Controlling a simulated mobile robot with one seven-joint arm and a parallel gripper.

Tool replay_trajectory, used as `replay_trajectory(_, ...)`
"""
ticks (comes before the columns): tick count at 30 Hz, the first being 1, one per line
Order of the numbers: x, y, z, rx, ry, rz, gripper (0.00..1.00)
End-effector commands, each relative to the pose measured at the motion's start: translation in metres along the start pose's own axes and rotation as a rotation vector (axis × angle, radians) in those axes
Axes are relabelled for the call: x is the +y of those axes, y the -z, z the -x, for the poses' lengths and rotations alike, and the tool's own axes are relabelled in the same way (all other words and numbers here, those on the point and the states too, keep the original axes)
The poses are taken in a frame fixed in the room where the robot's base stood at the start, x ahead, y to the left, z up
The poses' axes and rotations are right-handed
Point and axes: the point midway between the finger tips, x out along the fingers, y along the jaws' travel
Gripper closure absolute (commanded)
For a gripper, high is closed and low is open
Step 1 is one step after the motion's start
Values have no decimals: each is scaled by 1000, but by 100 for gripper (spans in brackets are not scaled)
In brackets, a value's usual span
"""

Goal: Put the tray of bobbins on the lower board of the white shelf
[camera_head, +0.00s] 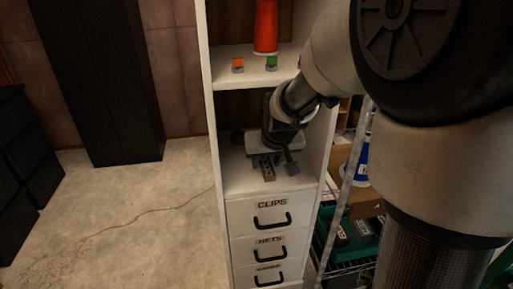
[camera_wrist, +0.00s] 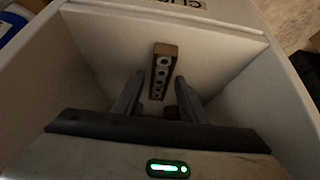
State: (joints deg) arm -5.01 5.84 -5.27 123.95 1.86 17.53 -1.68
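The tray of bobbins (camera_head: 268,171) is a narrow brown strip inside the lower compartment of the white shelf (camera_head: 210,110). It appears to rest on the lower board (camera_head: 240,184), near the front edge. In the wrist view the tray (camera_wrist: 155,84) holds several small round bobbins in a row. My gripper (camera_head: 278,168) reaches into this compartment from above the tray. Its two fingers (camera_wrist: 160,78) stand apart on either side of the tray's near part, with a visible gap on each side. The gripper is open and holds nothing.
On the upper board stand a red cone (camera_head: 265,27), an orange spool (camera_head: 238,65) and a green spool (camera_head: 271,63). A dark reddish object (camera_head: 237,136) sits deeper in the lower compartment. Labelled drawers (camera_head: 271,218) lie below. A wire rack with a green crate (camera_head: 347,250) stands right.

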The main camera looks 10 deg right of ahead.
Motion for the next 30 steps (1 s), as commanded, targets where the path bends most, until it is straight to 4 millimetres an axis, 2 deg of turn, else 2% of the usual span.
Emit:
replay_trajectory(8,0,0,1,0,0,0,59)
replay_trajectory(13,0,3,10,3,1,0,59)
replay_trajectory(24,0,4,88,6,1,0,59)
replay_trajectory(30,0,3,116,2,0,0,59)
